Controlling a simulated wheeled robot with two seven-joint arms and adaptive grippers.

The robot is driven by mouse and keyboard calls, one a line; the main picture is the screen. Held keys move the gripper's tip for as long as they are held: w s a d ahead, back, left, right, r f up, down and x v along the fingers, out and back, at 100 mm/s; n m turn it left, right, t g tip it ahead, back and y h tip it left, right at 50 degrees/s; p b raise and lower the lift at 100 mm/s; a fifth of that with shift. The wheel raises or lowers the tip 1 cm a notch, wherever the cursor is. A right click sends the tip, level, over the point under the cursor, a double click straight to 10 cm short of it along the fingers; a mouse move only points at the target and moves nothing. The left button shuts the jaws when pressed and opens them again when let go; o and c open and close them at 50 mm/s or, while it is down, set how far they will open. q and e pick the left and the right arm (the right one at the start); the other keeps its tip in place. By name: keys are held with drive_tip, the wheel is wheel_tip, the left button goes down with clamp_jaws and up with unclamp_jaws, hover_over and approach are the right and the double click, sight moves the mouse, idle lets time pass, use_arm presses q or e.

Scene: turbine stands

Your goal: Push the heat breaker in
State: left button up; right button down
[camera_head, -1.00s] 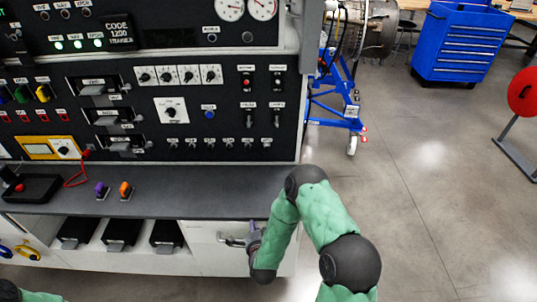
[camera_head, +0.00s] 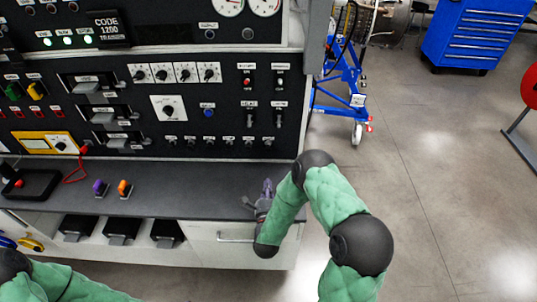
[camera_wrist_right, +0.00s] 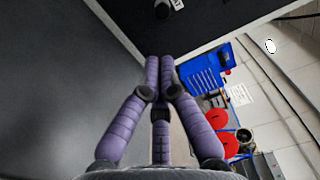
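The black control panel (camera_head: 215,125) carries three grey protruding handles stacked at its left middle: a top one (camera_head: 93,86), a middle one (camera_head: 103,117) and a lower one (camera_head: 116,143). Their labels are too small to read, so I cannot tell which part is the heat breaker. My right gripper (camera_head: 266,188) is over the right end of the counter, low in front of the panel and well right of these handles. In the right wrist view its purple fingers (camera_wrist_right: 160,61) are together with nothing between them. My left gripper is out of view; only part of the left arm shows.
The grey counter (camera_head: 185,188) juts out below the panel, with a purple knob (camera_head: 100,187) and an orange knob (camera_head: 124,188) on it. A drawer handle (camera_head: 235,239) is below. A blue wheeled stand (camera_head: 345,100) is right of the panel. Open floor lies further right.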

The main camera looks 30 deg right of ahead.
drive_tip(key=b, duration=0.2)
approach(268, 152)
drive_tip(key=x, duration=0.7)
drive_tip(key=shift+d+f, duration=0.1)
idle(0.3)
